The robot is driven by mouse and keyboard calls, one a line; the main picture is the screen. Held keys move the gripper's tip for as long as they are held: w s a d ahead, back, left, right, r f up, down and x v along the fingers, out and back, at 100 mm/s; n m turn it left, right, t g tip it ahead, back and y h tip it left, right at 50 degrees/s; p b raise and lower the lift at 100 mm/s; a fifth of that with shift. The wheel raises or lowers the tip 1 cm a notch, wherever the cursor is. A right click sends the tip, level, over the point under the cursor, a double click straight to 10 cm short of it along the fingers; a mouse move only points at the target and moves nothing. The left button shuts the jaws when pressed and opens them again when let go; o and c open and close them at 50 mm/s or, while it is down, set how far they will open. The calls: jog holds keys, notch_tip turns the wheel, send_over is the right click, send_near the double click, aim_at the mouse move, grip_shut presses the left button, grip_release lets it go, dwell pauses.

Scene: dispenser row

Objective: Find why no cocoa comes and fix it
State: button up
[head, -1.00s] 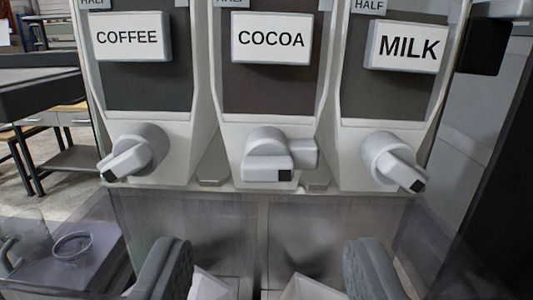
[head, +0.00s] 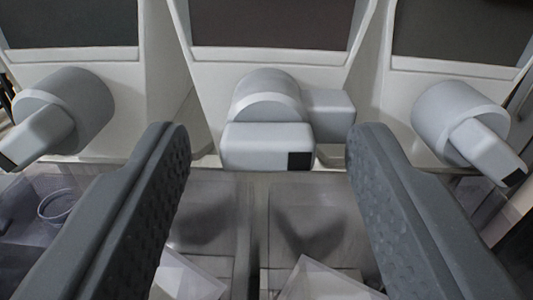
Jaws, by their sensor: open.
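Three dispensers stand in a row, labelled coffee, cocoa and milk in the earlier frame; the labels are out of view now. The cocoa dispenser (head: 205,90) is in the middle. Its knob (head: 268,95) has a grey lever (head: 255,146) with a dark end patch lying level, and a grey block (head: 330,112) sticks out at its right. The coffee knob (head: 75,108) has its lever pointing down left. The milk knob (head: 452,112) has its lever pointing down right. My gripper (head: 268,145) is open and empty, its fingers either side of the cocoa knob and lever, apart from both.
Below the knobs is a clear-walled bay with white angled pieces (head: 320,280) at the bottom. A round clear ring or cup rim (head: 55,207) shows at the lower left.

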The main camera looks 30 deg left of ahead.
jog(key=c, duration=1)
jog(key=shift+m, duration=0.3)
jog(key=shift+m+b, duration=0.45)
jog(key=shift+m, duration=2.35)
jog(key=o, duration=1)
